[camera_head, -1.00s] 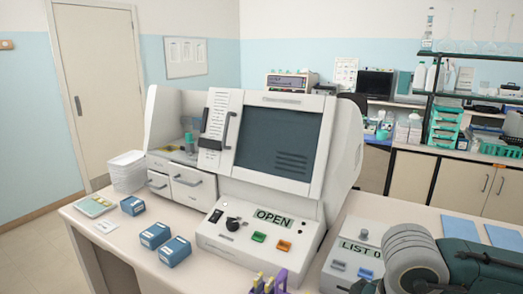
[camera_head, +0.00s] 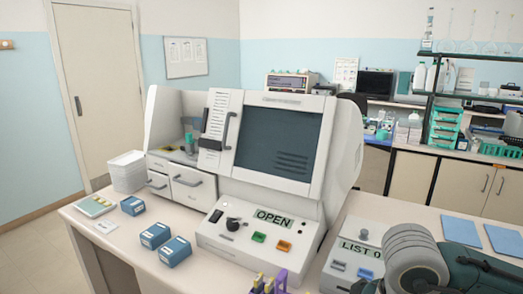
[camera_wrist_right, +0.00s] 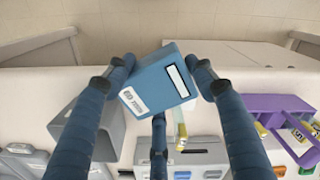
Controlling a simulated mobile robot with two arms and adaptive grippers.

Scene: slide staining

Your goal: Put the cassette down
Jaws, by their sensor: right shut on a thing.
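My right gripper (camera_wrist_right: 160,72) shows in the right wrist view, shut on a blue cassette (camera_wrist_right: 158,82). The cassette is box-shaped, has a white printed label and a dark-edged white strip, and sits tilted between the fingertips. Whether it touches the surface beneath cannot be told. In the head view my right arm comes in at the bottom right, with its gripper and the held cassette out of view. Similar blue boxes stand on the bench at the left: one farther back (camera_head: 132,206), one in the middle (camera_head: 155,235) and one in front (camera_head: 175,250). My left gripper is not in view.
A white staining machine (camera_head: 270,140) with an OPEN display fills the middle of the bench. A LIST 0 panel (camera_head: 352,262) stands right of it. A purple rack (camera_wrist_right: 262,103) with yellow-topped items is near my gripper.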

